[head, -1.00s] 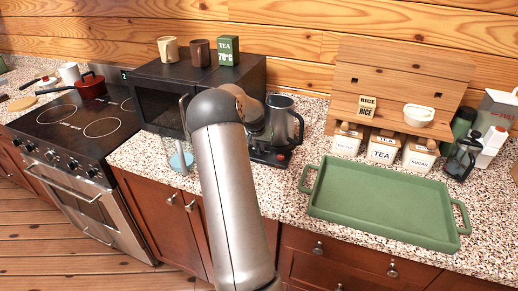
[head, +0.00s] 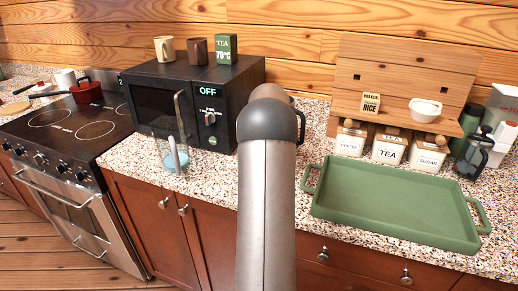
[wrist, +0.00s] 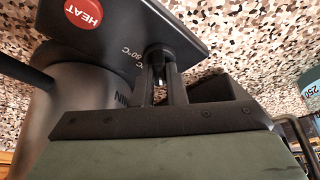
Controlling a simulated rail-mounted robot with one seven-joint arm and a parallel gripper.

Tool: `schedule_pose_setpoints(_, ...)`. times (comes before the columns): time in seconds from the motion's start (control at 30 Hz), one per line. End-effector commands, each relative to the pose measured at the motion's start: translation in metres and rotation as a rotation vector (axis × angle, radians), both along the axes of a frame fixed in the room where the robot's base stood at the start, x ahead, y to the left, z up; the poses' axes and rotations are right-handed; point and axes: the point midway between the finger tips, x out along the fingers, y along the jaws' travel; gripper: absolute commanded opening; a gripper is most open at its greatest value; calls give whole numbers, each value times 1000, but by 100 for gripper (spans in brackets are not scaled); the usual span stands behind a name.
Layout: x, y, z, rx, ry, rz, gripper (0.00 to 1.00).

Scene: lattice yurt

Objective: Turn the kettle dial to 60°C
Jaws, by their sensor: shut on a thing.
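In the wrist view the dark kettle base (wrist: 128,25) carries a red HEAT button (wrist: 83,13) and a small black dial (wrist: 158,53). Temperature marks ending in °C sit beside the dial; one looks like 80°C, and the dial's setting cannot be read. The two fingers of my gripper (wrist: 161,74) are shut on the dial. The grey kettle body (wrist: 75,105) stands at the left of this view. In the head view my arm hides the gripper, the dial and nearly all of the kettle; only a dark bit of its handle (head: 301,121) shows.
A black microwave (head: 165,108) reading OFF stands left of my arm, with a tea box (head: 227,49) marked 70°C on top. A clear blue-bottomed vessel (head: 176,159) is in front. A green tray (head: 395,205) lies right, before labelled canisters (head: 389,150). The stove (head: 70,125) is far left.

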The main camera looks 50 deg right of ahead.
Motion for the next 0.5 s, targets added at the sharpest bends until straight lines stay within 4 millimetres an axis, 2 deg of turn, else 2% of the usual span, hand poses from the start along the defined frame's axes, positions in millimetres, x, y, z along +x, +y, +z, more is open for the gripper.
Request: schedule_pose_setpoints(0.5,-1,-1,0,-1,1,60,0)
